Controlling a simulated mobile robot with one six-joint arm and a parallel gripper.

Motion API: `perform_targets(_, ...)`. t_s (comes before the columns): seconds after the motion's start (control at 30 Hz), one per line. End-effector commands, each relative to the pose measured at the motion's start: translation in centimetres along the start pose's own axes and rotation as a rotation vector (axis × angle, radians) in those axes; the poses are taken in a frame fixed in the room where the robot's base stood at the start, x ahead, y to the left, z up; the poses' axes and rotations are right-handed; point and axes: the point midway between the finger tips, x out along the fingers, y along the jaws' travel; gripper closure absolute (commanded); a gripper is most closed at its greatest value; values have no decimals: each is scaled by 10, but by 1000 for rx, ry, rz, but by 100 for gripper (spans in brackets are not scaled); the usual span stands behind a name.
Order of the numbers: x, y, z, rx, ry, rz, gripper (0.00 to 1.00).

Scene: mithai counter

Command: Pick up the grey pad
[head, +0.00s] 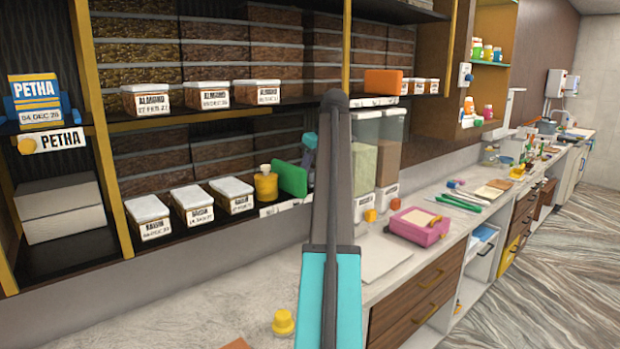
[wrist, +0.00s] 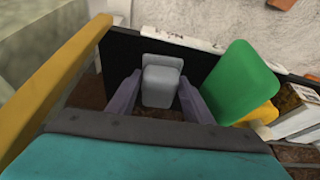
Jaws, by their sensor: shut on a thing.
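In the head view, part of my gripper (head: 308,160) shows at the lower shelf, left of my arm link. The pad is hidden there.
A green board (head: 294,180) stands close beside my gripper, also in the wrist view (wrist: 240,85). A yellow jar (head: 265,184) and white-lidded raisin boxes (head: 193,205) stand left on that shelf. Clear dispensers (head: 391,145) stand right. The counter (head: 225,300) below is mostly clear.

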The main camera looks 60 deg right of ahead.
Motion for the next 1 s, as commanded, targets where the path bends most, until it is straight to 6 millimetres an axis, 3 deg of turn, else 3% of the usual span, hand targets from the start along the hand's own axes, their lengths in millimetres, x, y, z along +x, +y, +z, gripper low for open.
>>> perform_targets(0.27, -13, 0, 38, 3, 0, 2, 76)
perform_targets(0.7, -50, 0, 127, 2, 0, 1, 76)
perform_targets(1.0, -66, 0, 161, 0, 0, 0, 76)
